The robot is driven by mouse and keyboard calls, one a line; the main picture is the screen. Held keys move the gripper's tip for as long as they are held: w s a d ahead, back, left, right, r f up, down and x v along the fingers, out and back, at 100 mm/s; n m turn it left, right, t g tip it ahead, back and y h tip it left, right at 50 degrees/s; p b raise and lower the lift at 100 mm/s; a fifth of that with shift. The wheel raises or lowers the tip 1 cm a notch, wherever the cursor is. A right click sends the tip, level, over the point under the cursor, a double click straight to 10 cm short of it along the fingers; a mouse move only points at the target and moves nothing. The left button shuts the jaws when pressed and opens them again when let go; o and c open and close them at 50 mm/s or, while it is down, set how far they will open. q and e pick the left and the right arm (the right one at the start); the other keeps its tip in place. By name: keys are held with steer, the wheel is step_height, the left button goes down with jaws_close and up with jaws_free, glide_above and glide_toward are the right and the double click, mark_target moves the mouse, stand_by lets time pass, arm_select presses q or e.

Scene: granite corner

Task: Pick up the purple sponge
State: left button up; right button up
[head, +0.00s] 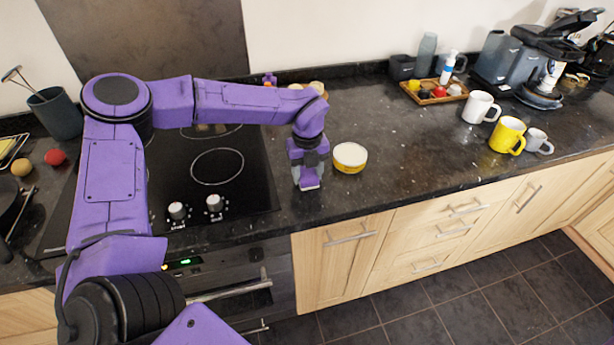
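My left arm reaches over the hob, and my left gripper (309,176) points down at the counter just right of the hob. A lilac block, which looks like the purple sponge (309,183), shows between its grey fingers, low and close to the counter. The fingers hide part of it. I cannot tell whether they press on it or stand apart from it. My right gripper is not in view.
A yellow bowl (349,158) stands close to the right of my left gripper. A white mug (481,107), a yellow mug (507,135) and a grey mug (538,141) stand farther right. A wooden tray (428,100) is at the back. The counter between is clear.

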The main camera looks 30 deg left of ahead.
mark_target(307, 175)
arm_select(q)
steer(key=shift+c, duration=0.5)
steer(key=shift+w+r, duration=0.1)
steer(key=shift+r, duration=0.2)
steer(key=r, duration=0.2)
steer(key=r+b, duration=0.1)
steer(key=shift+s, duration=0.25)
steer(key=s+r+b, duration=0.4)
steer(key=s+r, duration=0.5)
steer(key=s, duration=0.4)
steer(key=shift+s+d+r, duration=0.15)
steer(key=shift+s+d, duration=0.05)
steer(key=shift+s, duration=0.15)
